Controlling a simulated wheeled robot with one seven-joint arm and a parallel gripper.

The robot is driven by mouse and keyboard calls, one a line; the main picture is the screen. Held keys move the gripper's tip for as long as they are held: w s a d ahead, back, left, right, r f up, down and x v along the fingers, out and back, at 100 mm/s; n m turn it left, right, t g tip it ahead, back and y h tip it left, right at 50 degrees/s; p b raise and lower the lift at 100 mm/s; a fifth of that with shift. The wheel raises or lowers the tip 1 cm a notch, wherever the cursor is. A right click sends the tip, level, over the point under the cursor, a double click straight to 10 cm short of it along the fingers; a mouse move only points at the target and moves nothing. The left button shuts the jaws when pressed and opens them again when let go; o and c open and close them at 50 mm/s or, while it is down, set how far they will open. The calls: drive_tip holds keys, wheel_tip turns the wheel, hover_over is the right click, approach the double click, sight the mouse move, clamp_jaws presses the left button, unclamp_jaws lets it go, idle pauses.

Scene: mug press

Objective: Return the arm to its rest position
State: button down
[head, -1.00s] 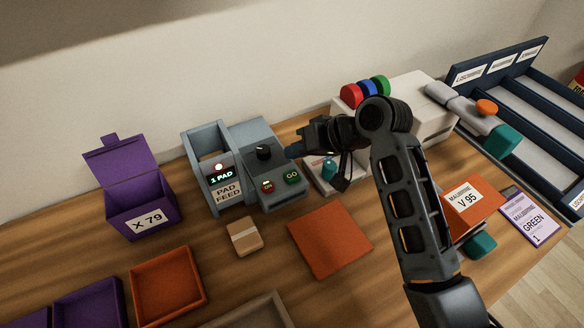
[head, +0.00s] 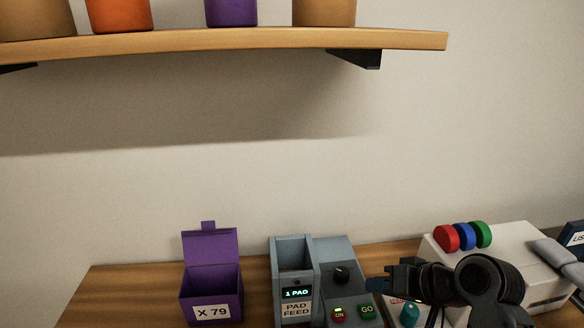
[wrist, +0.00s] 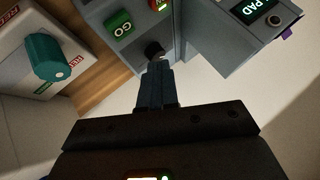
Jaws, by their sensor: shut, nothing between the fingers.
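My gripper (head: 374,284) is shut and empty in the head view. My arm reaches in from the lower right. In the wrist view, my shut fingers (wrist: 155,70) point toward the knob (wrist: 153,48); whether they touch it I cannot tell. The GO button (wrist: 120,25) shows up and to the left of the fingertips.
A purple box marked X 79 (head: 211,290) stands left of the machine, its lid up. A white machine (head: 520,250) with red, blue and green discs is at right. A teal knob (wrist: 50,57) shows beside my gripper. A shelf (head: 250,42) with pots hangs above; the wall between is clear.

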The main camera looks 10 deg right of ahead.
drive_tip(key=shift+m+t+h, duration=0.6)
drive_tip(key=shift+t+h, duration=0.1)
drive_tip(key=s+f, duration=0.2)
drive_tip(key=s+a+f, duration=0.1)
drive_tip(key=s+f, duration=0.1)
drive_tip(key=s, duration=0.1)
drive_tip(key=s+a+f, duration=0.1)
drive_tip(key=s+f, duration=0.1)
drive_tip(key=s, duration=0.1)
drive_tip(key=shift+a+f, duration=0.1)
drive_tip(key=shift+a, duration=0.05)
drive_tip(key=s, duration=0.3)
drive_tip(key=s+f+t+h, duration=0.1)
drive_tip(key=s, duration=0.3)
drive_tip(key=s+f+h, duration=0.1)
drive_tip(key=s, duration=0.3)
drive_tip(key=shift+t+b, duration=0.4)
drive_tip(key=s+d+r+n+t+h, duration=0.1)
drive_tip(key=s+r+t, duration=0.1)
drive_tip(key=s+r, duration=0.5)
drive_tip(key=s+r+n+t, duration=0.2)
drive_tip(key=s+r, duration=0.5)
drive_tip(key=s, duration=0.6)
drive_tip(key=shift+s+d+h+b, duration=0.3)
drive_tip(key=shift+d+h+b, duration=0.05)
drive_tip(key=shift+h, duration=0.05)
